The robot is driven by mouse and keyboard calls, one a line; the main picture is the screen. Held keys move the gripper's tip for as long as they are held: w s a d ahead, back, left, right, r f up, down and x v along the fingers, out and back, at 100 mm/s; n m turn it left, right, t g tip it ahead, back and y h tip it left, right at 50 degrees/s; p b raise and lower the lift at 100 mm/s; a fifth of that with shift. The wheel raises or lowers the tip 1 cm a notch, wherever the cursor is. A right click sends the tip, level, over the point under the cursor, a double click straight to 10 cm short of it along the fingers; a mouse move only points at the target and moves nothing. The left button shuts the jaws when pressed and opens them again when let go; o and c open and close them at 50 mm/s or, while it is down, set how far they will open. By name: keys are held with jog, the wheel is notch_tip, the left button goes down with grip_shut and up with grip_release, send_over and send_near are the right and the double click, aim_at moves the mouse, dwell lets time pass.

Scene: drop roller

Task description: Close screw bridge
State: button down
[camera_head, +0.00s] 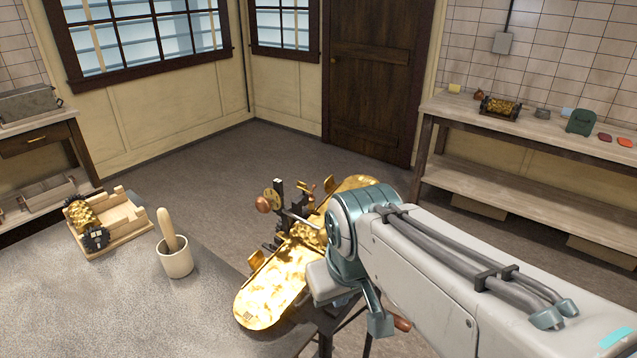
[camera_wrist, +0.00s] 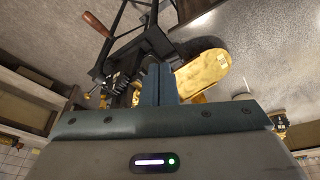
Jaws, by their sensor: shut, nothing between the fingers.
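The drop roller machine (camera_head: 273,284) stands in the middle of the head view, with a shiny golden tray-like bed running through it. In the wrist view, the machine's dark frame (camera_wrist: 150,45) with a wooden handle (camera_wrist: 97,24) and the golden bed (camera_wrist: 204,72) are visible. My gripper (camera_wrist: 159,70) is shut and empty, close to the machine's frame; I cannot tell whether it touches. In the head view my arm hides the gripper.
A grey table (camera_head: 120,310) at left holds a wooden tray with a gold roller (camera_head: 106,222) and a cup with a pestle (camera_head: 176,258). A long bench (camera_head: 540,140) with small items stands at the right wall. The floor behind the machine is clear.

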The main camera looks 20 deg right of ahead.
jog(key=w+a+r+n+h+b, duration=0.15)
jog(key=w+r+n, duration=0.3)
jog(key=r, duration=0.45)
jog(key=w+a+r+n+h+b, duration=0.1)
jog(key=w+r+n+b, duration=0.3)
jog(key=r, duration=0.4)
jog(key=shift+m, duration=0.25)
jog(key=w+d+f, duration=0.1)
jog(key=w+f, duration=0.1)
jog(key=f, duration=0.1)
jog(key=w+d+f+p, duration=0.1)
jog(key=w+d+f, duration=0.1)
jog(key=f, duration=0.1)
jog(key=w+d+f, duration=0.1)
jog(key=d+f, duration=0.1)
jog(key=f, duration=0.1)
jog(key=shift+w+p, duration=0.4)
jog(key=shift+w+d+f, duration=0.1)
jog(key=shift+w+d, duration=0.1)
jog(key=shift+d, duration=0.1)
